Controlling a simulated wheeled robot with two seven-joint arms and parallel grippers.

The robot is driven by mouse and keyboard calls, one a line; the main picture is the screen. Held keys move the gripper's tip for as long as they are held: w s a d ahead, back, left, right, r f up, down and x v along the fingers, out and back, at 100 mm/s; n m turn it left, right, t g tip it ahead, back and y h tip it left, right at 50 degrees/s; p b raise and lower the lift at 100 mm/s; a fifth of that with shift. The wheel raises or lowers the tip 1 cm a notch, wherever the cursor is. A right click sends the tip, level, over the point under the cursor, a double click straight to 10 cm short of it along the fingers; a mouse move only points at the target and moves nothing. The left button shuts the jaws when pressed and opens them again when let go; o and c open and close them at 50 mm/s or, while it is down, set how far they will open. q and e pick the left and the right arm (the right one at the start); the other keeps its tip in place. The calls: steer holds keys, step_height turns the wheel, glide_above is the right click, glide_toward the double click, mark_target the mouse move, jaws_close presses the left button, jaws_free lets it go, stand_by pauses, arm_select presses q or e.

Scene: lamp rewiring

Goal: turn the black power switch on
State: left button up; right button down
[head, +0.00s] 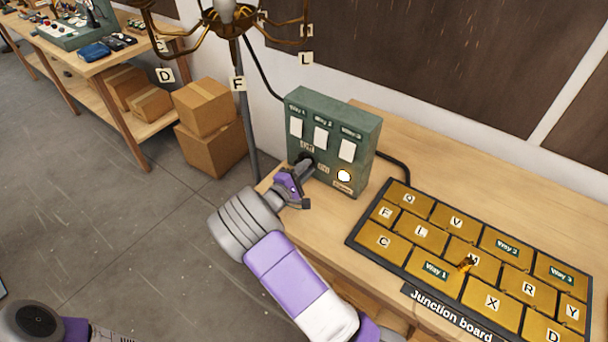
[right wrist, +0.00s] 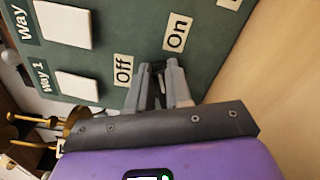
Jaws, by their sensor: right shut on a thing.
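The green control box (head: 330,143) stands on the wooden bench and also shows in the right wrist view (right wrist: 140,25). The black power switch (head: 306,159) sits low on its face, mostly hidden by my gripper. My right gripper (head: 303,169) is shut on the switch, its fingers pressed close to the panel. In the right wrist view the fingertips (right wrist: 160,70) lie between the "Off" label (right wrist: 123,70) and the "On" label (right wrist: 177,33). Which way the switch points is hidden. A round indicator (head: 344,175) on the box glows bright. My left gripper is out of view.
A junction board (head: 375,240) with lettered gold tiles lies right of the box. A brass lamp (head: 230,18) with hanging letter tags stands behind at the left. Cardboard boxes (head: 205,105) are on the floor.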

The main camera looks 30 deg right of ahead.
steer(key=f+m+b, duration=0.1)
steer(key=m+b, duration=0.1)
steer(key=b, duration=0.1)
steer(key=shift+s+m, duration=0.1)
steer(key=shift+m, duration=0.2)
steer(key=shift+f+m+b, duration=0.1)
steer(key=shift+m+b, duration=1)
steer(key=shift+b, duration=0.25)
steer(key=c, duration=1)
jaws_free()
steer(key=shift+c, duration=0.2)
steer(key=p+v, duration=0.1)
steer(key=v, duration=0.6)
steer(key=shift+s+a, duration=0.15)
steer(key=shift+a, duration=0.15)
